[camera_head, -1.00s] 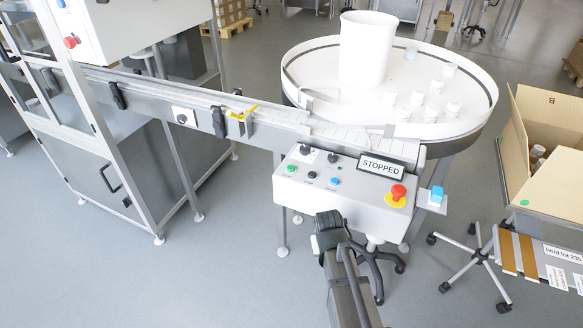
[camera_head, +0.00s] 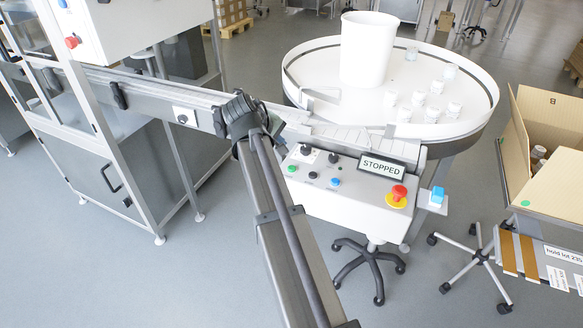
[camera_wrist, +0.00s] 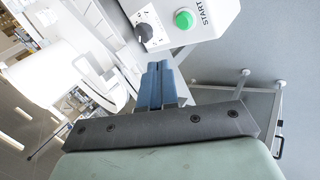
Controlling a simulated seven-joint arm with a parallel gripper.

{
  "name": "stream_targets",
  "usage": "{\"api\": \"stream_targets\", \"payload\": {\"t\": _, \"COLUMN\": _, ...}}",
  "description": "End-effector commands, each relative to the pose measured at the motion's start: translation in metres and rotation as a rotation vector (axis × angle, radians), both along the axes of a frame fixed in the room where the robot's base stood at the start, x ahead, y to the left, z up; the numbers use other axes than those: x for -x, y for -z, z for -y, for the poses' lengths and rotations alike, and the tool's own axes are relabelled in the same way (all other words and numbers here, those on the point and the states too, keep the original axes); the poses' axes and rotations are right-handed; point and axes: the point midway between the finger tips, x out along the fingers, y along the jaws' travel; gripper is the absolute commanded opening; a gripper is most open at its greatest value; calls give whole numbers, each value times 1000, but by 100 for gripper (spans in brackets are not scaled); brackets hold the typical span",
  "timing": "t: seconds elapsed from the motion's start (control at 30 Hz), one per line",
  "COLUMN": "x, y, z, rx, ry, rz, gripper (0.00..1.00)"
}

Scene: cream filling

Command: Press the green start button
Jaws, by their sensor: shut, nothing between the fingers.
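The green start button (camera_head: 292,169) is at the left end of the white control box (camera_head: 345,195). In the wrist view the green button (camera_wrist: 184,19) is near the top, beside the word START and a black knob (camera_wrist: 144,33). My gripper (camera_wrist: 160,68) shows there as two blue fingers closed together and empty, pointing toward the panel and apart from the button. In the head view my gripper (camera_head: 276,124) is mostly hidden behind my wrist, above and left of the button. A sign on the box (camera_head: 381,169) reads STOPPED.
A red stop button (camera_head: 399,192) on a yellow base is at the box's right end. Black and blue buttons (camera_head: 335,182) sit right of the green one. The conveyor (camera_head: 160,93) and round turntable (camera_head: 465,118) with white jars stand behind. An open carton (camera_head: 520,140) is at right.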

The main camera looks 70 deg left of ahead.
Motion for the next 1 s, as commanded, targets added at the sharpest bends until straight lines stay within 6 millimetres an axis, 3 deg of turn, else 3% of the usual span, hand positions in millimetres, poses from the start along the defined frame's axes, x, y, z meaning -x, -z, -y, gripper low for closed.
{"api": "stream_targets", "payload": {"t": 0.03, "x": -7, "y": -3, "z": -12, "rx": 50, "ry": -39, "rz": 59, "gripper": 0}}
{"api": "stream_targets", "payload": {"t": 0.1, "x": -15, "y": -8, "z": -14, "rx": 121, "ry": -95, "rz": 137, "gripper": 0}}
{"api": "stream_targets", "payload": {"t": 0.3, "x": -30, "y": -18, "z": -6, "rx": 321, "ry": -254, "rz": 305, "gripper": 0}}
{"api": "stream_targets", "payload": {"t": 0.5, "x": -33, "y": -18, "z": -2, "rx": 454, "ry": -386, "rz": 369, "gripper": 0}}
{"api": "stream_targets", "payload": {"t": 1.0, "x": -33, "y": -18, "z": -2, "rx": 514, "ry": -463, "rz": 396, "gripper": 0}}
